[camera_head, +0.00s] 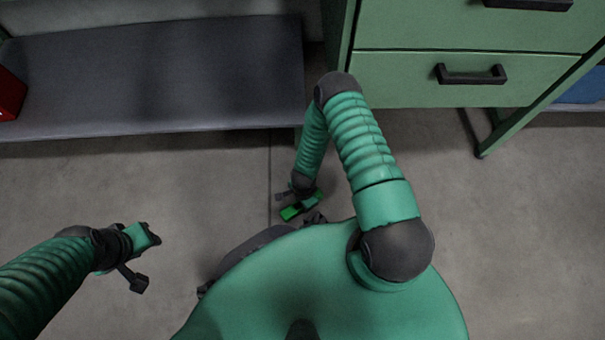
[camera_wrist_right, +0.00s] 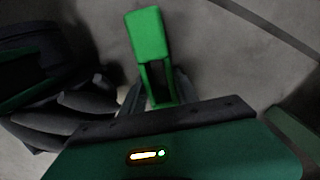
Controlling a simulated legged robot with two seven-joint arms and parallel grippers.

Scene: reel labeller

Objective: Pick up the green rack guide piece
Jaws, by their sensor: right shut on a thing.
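The green rack guide piece (camera_wrist_right: 146,36) is bright green with a slot in its near half. In the right wrist view it stands out beyond my right gripper (camera_wrist_right: 158,102), which is shut on its near end. In the head view the green piece (camera_head: 291,212) shows low in front of my body, at my right gripper (camera_head: 305,202). My arm hides part of that gripper there. My left gripper (camera_head: 147,262) is at the lower left in the head view, with its fingers apart and nothing between them.
A green drawer cabinet (camera_head: 400,80) with black handles stands at the upper right. A dark grey low shelf (camera_head: 160,75) spans the upper left, with a red object (camera_head: 10,95) at its left end. A blue object (camera_head: 582,90) is at the far right. The concrete floor (camera_head: 200,180) between is clear.

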